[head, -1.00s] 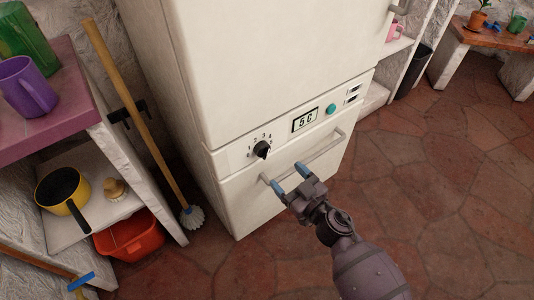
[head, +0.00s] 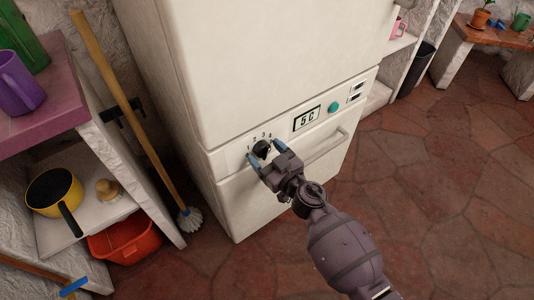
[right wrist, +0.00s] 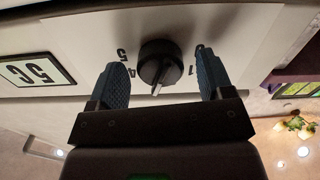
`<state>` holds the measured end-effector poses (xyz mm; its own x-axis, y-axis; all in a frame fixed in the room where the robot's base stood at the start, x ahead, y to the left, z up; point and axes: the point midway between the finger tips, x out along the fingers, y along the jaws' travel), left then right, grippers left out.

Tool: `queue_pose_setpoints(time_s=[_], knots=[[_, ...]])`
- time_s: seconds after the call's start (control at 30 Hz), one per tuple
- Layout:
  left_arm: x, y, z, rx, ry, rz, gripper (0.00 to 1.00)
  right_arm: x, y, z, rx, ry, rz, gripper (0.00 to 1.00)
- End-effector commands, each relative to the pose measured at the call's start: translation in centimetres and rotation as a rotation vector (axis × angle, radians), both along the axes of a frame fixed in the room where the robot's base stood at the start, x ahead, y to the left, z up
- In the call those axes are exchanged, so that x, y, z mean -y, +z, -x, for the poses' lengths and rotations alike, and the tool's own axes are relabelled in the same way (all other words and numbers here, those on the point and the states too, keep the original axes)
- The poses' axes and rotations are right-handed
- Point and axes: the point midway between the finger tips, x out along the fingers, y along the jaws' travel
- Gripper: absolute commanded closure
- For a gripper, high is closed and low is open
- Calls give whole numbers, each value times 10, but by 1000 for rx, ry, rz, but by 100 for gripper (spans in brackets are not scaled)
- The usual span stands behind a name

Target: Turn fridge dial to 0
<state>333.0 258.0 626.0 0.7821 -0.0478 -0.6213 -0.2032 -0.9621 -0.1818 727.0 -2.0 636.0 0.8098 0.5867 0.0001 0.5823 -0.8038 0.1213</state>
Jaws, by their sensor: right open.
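The black fridge dial (head: 261,148) sits on the white control panel of the fridge (head: 230,158), ringed by small numbers. In the right wrist view the dial (right wrist: 160,65) shows between the two blue fingertips, its pointer turned toward the gripper's palm. My right gripper (head: 265,149) is open around the dial, one finger on each side, with gaps between fingers and knob. The fingers cover some numbers. The display (head: 306,118) reads 5 C. My left gripper is not in view.
The drawer handle bar (head: 326,147) juts out below the panel, beside my right arm. A teal button (head: 334,107) is right of the display. A broom (head: 130,120) and a shelf with a yellow pan (head: 54,190) stand left. The floor at right is clear.

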Motion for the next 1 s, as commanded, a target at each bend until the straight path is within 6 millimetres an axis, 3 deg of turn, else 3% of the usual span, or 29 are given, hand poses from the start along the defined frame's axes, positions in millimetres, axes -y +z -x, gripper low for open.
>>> queue_pose_setpoints(time_s=[0.1, 0.4, 0.43, 0.77, 1.0], knots=[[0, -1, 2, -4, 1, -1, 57, 0, 0, 0, 0, 0, 0, 28], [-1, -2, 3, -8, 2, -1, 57, 0, 0, 0, 0, 0, 0, 74], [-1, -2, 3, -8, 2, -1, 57, 0, 0, 0, 0, 0, 0, 75], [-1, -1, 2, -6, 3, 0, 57, 0, 0, 0, 32, 0, 45, 75], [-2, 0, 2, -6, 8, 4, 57, 1, 1, 0, 124, 0, 171, 75]])
